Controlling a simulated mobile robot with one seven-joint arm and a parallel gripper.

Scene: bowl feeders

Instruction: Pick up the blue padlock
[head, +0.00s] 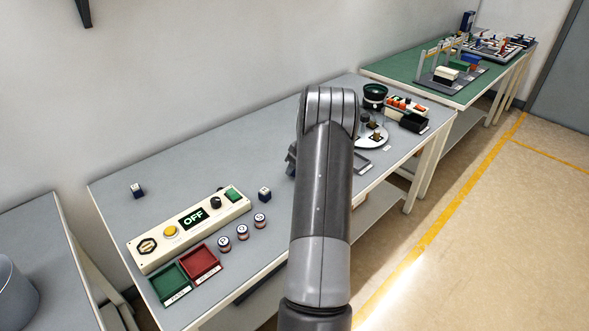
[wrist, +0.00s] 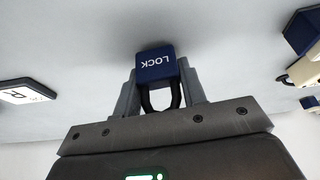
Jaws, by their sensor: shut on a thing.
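The blue padlock (wrist: 155,62) shows in the wrist view, with "LOCK" in white on its body and its dark shackle towards my palm. My gripper (wrist: 158,82) is shut on it, with a grey finger on each side of the body. A pale grey surface lies behind the padlock; I cannot tell whether they touch. In the head view my arm hides the padlock and nearly all of my gripper.
A cream control box (head: 190,230) reading OFF stands on the grey bench, with a green tray (head: 171,285), a red tray (head: 200,264) and several small round pots (head: 242,232). Two small blue-and-white blocks (head: 137,190) (head: 264,194) stand nearby. A black-topped device (head: 375,92) is beyond my arm.

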